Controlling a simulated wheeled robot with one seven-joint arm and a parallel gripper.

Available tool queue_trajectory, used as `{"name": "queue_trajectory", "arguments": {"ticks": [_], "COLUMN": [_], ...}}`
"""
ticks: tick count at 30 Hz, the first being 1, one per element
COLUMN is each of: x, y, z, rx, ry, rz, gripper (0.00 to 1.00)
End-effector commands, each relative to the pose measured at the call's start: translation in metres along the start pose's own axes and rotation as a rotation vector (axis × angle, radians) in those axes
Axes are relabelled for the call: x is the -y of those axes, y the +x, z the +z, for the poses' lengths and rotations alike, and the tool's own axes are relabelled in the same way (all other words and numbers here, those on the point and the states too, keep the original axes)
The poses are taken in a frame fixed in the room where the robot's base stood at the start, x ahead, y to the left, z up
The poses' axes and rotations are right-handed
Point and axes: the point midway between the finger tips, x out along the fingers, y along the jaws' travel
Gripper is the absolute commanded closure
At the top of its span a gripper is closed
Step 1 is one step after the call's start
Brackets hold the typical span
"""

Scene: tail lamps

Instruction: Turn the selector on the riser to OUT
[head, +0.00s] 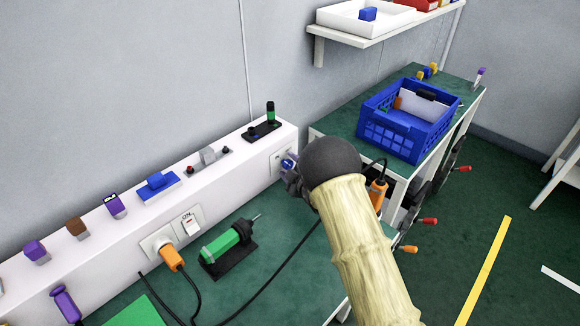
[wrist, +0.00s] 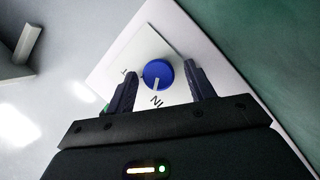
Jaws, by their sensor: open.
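The selector is a round blue knob (wrist: 158,73) on a white plate (wrist: 112,68) on the riser's front face. Its pale pointer mark is turned toward the letters IN. A letter T shows at the plate's left; the rest of that word is hidden behind a finger. My gripper (wrist: 161,75) is open, one finger on each side of the knob, with a gap visible to the right finger. I cannot tell whether the left finger touches it. In the head view my gripper (head: 290,172) is at the right end of the white riser (head: 228,178), partly covering the plate.
On the riser top stand a black-and-green item (head: 270,112), a blue block (head: 157,183) and purple items. An ON switch (head: 190,223) and orange plug (head: 172,258) are on its front. A green tool (head: 222,245) and cable lie below. A blue crate (head: 400,135) stands right.

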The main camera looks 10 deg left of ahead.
Motion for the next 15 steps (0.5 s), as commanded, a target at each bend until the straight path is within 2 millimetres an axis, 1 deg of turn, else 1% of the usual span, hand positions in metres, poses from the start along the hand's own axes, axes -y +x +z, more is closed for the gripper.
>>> {"name": "queue_trajectory", "arguments": {"ticks": [6, 7, 13, 14, 15], "x": [0.0001, 0.0, -0.0003, -0.0003, -0.0003], "y": [0.0003, 0.0003, 0.0, -0.0001, -0.0002], "z": [0.0, -0.0001, 0.0004, 0.0006, 0.0008], "rx": [0.0, 0.0, 0.0, 0.001, 0.001], "ry": [0.0, 0.0, 0.0, 0.0, 0.0], "rz": [0.0, 0.0, 0.0, 0.0, 0.0], "gripper": [0.46, 0.48, 0.87, 0.91, 0.91]}}
